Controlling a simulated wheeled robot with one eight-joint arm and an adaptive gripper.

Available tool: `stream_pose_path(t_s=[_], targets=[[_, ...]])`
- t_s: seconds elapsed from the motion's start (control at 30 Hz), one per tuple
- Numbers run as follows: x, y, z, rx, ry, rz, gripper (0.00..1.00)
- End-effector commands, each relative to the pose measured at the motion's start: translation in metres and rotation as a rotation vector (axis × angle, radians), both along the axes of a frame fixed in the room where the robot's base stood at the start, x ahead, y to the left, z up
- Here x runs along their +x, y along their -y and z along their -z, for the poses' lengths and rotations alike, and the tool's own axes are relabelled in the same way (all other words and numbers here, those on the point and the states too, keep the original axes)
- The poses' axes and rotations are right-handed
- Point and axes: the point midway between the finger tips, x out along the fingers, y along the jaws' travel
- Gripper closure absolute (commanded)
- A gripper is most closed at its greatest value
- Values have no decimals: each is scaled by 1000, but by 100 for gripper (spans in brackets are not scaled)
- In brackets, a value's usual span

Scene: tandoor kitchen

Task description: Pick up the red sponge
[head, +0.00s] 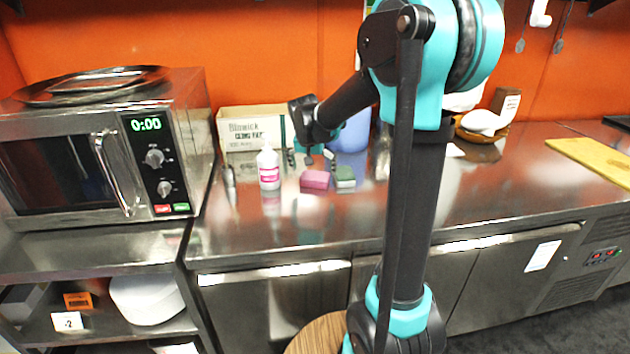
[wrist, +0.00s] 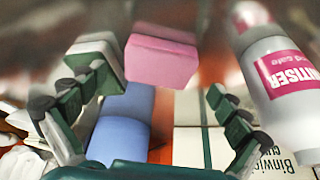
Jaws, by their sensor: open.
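The red sponge (head: 315,180), pinkish in colour, lies on the steel counter between a white bottle and a green sponge. In the wrist view the red sponge (wrist: 160,62) shows just beyond the fingertips, between the lines of the two fingers. My gripper (head: 309,156) is above and slightly behind it in the head view, pointing down. In the wrist view my gripper (wrist: 150,82) is open, with its fingers spread and nothing between them. I cannot tell the exact gap to the sponge.
The green sponge (head: 344,177) with a pale layer is close on the right. The sanitiser bottle (head: 268,168) stands on the left. A cardboard box (head: 250,128) and a blue container (head: 352,134) stand behind. A microwave (head: 100,150) is at left. The counter front is clear.

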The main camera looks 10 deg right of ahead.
Motion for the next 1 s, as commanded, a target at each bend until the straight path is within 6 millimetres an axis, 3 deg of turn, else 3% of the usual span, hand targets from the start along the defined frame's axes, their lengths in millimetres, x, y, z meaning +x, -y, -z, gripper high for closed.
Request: stream_pose_path(t_s=[0.27, 0.57, 0.8, 1.0], targets=[[16, 7, 30, 0, 0, 0, 0], [17, 7, 34, 1, 0, 0, 0], [17, 7, 34, 1, 0, 0, 29], [17, 7, 34, 1, 0, 0, 31]])
